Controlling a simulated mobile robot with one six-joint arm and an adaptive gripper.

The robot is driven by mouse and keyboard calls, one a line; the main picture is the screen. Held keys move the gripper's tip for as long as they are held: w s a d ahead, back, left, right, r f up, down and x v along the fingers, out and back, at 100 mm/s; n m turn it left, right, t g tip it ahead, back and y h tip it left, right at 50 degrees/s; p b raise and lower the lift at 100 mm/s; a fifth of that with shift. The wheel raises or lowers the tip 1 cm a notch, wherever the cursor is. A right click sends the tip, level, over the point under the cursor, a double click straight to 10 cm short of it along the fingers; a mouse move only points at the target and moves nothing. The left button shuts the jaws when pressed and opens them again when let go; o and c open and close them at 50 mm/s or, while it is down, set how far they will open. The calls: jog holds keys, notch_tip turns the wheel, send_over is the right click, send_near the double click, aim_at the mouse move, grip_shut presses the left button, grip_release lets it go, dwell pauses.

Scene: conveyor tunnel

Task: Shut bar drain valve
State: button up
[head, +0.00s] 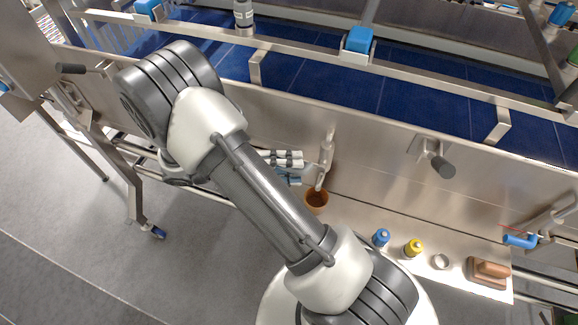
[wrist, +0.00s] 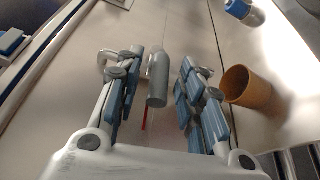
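My gripper (wrist: 160,85) is open, with its blue-padded fingers apart. A grey cylindrical handle (wrist: 157,78) lies in the space between them, and neither finger is seen closed on it. A thin red mark (wrist: 144,118) shows below the handle. In the head view my gripper (head: 288,168) is partly hidden behind my arm, close to the steel panel. A pale metal fitting (head: 327,152) stands just right of it, above an orange-brown cup (head: 316,200). I cannot tell which fitting is the bar drain valve. A blue-handled lever (head: 520,241) sits on a pipe at far right.
The steel ledge (head: 350,218) holds a blue-capped bottle (head: 381,237), a yellow-capped bottle (head: 413,248), a small ring (head: 440,261) and a brush-like block (head: 488,272). A dark knob handle (head: 440,165) projects from the panel. The blue conveyor (head: 420,103) runs behind. Grey floor lies open at left.

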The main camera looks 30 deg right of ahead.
jog(key=v, duration=1.2)
jog(key=shift+r, duration=0.1)
